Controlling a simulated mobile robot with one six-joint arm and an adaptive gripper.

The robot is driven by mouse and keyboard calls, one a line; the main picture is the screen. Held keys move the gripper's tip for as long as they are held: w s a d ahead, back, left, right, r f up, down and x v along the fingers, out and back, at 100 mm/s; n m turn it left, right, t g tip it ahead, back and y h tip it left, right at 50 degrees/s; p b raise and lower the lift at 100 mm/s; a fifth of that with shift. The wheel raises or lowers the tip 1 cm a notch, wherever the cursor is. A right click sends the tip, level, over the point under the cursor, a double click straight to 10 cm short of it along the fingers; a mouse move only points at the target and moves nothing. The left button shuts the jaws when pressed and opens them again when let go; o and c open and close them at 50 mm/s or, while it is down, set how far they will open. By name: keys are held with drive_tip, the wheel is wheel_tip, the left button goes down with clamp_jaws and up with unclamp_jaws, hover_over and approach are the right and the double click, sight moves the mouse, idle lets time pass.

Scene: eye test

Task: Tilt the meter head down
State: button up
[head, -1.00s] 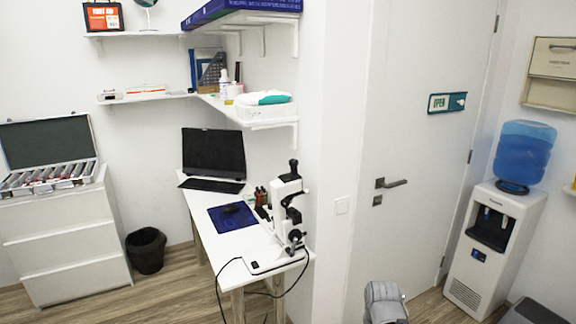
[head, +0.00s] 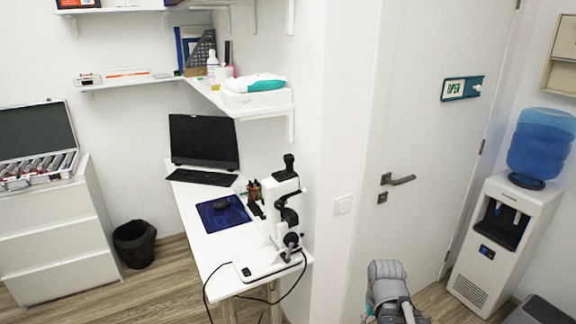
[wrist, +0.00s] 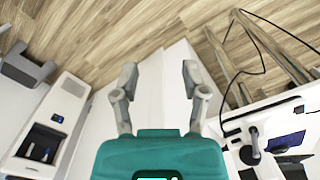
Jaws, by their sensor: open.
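The white meter (head: 284,215) with black parts stands at the front end of the white desk in the head view. Its head has a black eyepiece (head: 289,162) pointing up at the top. A black lever or knob is on its lower right side. In the wrist view part of the meter (wrist: 238,121) shows at the right edge, cut off by the frame. My gripper (wrist: 160,80) is open and empty in the wrist view, apart from the meter and to its left. In the head view only part of my arm shows at the bottom; the fingertips cannot be made out.
The desk (head: 222,247) also holds a monitor (head: 203,142), a keyboard and a blue mouse mat (head: 215,222). A black cable hangs off its front. A wall corner stands right of the desk. A door (head: 405,130) and a water cooler (head: 500,240) are further right. A wall shelf hangs above.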

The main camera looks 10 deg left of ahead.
drive_tip(key=shift+o, duration=0.3)
drive_tip(key=shift+o, duration=0.9)
drive_tip(key=m+t+y+p, duration=0.7)
drive_tip(key=m+t+y, duration=0.55)
drive_tip(key=m, duration=1.45)
approach(292, 167)
drive_tip(key=v, duration=0.3)
drive_tip(key=shift+a+f+n+t, duration=0.25)
drive_tip(key=shift+a+n+t, duration=0.05)
drive_tip(key=shift+a+t, duration=0.05)
drive_tip(key=x, duration=1.3)
drive_tip(key=shift+w+a+f, duration=0.1)
drive_tip(key=shift+w+a, duration=0.15)
drive_tip(key=shift+w, duration=0.1)
